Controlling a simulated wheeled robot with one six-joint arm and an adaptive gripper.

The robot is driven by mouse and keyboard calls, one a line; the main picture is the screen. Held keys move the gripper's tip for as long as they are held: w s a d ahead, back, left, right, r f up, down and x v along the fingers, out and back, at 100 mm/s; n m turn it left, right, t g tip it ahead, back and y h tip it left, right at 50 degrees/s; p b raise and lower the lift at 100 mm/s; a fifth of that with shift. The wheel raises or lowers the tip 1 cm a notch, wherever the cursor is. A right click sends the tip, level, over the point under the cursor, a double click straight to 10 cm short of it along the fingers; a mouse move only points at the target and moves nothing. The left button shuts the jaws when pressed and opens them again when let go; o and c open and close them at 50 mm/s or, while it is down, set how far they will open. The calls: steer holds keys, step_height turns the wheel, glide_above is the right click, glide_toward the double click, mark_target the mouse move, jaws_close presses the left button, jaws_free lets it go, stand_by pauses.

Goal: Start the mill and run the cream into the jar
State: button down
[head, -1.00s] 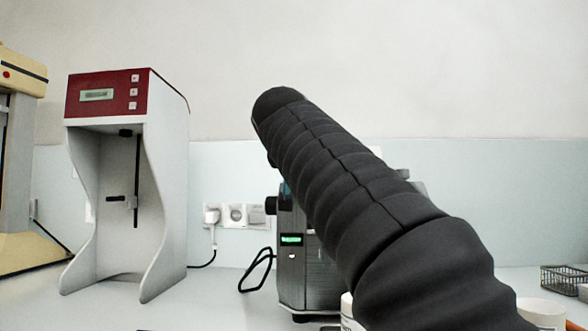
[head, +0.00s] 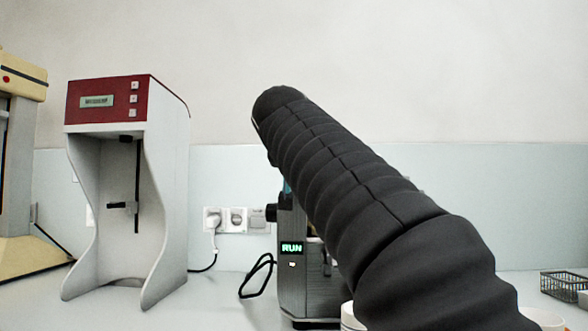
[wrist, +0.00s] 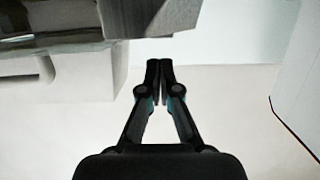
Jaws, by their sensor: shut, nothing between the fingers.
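The mill (head: 300,270) is a grey metal machine on the bench, largely hidden behind my black sleeved arm in the head view. Its small display (head: 292,248) reads RUN in green. White round containers show partly at the lower edge, one (head: 348,316) beside the mill's foot and one (head: 543,320) right of my arm; I cannot tell which is the jar. No cream is visible. My gripper (wrist: 160,66) is shut and empty in the wrist view, with grey machine parts (wrist: 165,15) above and beyond it. The arm hides my gripper in the head view.
A white stand with a red top panel (head: 110,99) stands left of the mill. A cream-coloured machine (head: 18,180) is at the far left. Sockets with a plug (head: 213,219) are on the wall. A wire basket (head: 563,285) sits at right. Bench between stand and mill is mostly clear.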

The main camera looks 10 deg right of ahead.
steer(key=r+b+v, duration=0.1)
steer(key=v, duration=0.9)
steer(key=shift+s, duration=0.2)
stand_by(0.5)
